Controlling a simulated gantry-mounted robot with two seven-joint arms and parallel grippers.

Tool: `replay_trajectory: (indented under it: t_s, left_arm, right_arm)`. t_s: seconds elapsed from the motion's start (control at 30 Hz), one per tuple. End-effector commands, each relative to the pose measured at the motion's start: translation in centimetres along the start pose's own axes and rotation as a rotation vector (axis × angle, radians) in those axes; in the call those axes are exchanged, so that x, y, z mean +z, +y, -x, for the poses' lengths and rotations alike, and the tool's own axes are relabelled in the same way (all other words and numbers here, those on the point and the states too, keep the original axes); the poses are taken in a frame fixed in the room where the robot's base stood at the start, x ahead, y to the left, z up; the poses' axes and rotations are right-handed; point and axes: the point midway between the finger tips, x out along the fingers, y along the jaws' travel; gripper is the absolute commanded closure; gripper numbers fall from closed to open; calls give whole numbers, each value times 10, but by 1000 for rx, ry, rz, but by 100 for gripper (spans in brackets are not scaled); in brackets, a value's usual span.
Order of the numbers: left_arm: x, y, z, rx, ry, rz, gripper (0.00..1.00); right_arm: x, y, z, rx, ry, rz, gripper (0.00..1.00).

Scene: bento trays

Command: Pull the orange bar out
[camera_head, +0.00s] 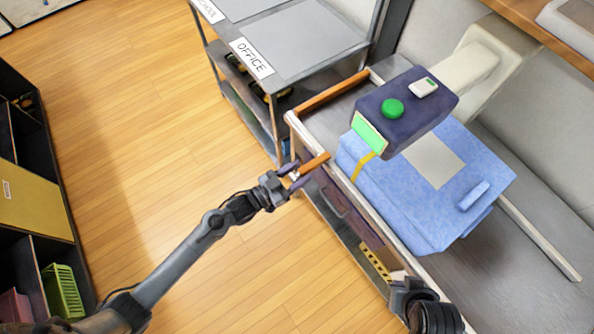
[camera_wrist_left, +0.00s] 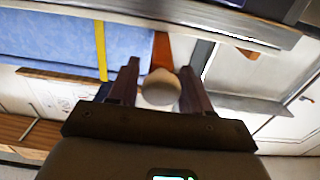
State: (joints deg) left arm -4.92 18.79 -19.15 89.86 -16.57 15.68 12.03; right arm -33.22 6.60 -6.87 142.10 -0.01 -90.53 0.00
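The orange bar (camera_head: 314,163) sticks out over the near rail of the grey conveyor-like counter, toward my left arm. In the left wrist view the orange bar (camera_wrist_left: 162,50) runs away from me, with a pale round knob (camera_wrist_left: 160,88) at its near end. My left gripper (camera_head: 294,176) is at that near end. In the left wrist view the dark purple fingers of the left gripper (camera_wrist_left: 160,66) are apart, one on each side of the knob. A narrow gap seems to show at the left finger; contact at the right finger is unclear.
A dark blue machine (camera_head: 428,116) with a green button stands over a light blue box (camera_head: 420,212) behind the bar. Another orange bar (camera_head: 332,93) lies across the counter further back. A grey cart with an OFFICE sign (camera_head: 251,58) stands beyond. Open wooden floor lies left.

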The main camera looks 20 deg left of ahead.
Motion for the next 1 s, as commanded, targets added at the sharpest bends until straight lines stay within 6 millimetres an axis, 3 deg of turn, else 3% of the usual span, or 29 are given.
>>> replay_trajectory:
  t_s: [0.47, 1.0]
  left_arm:
    - [3, 0, 6, -1, -6, 2, 40]
    - [2, 0, 88, 0, -6, 1, 40]
  right_arm:
    - [1, 2, 0, 7, -3, 9, 100]
    - [-1, 0, 4, 1, -2, 2, 100]
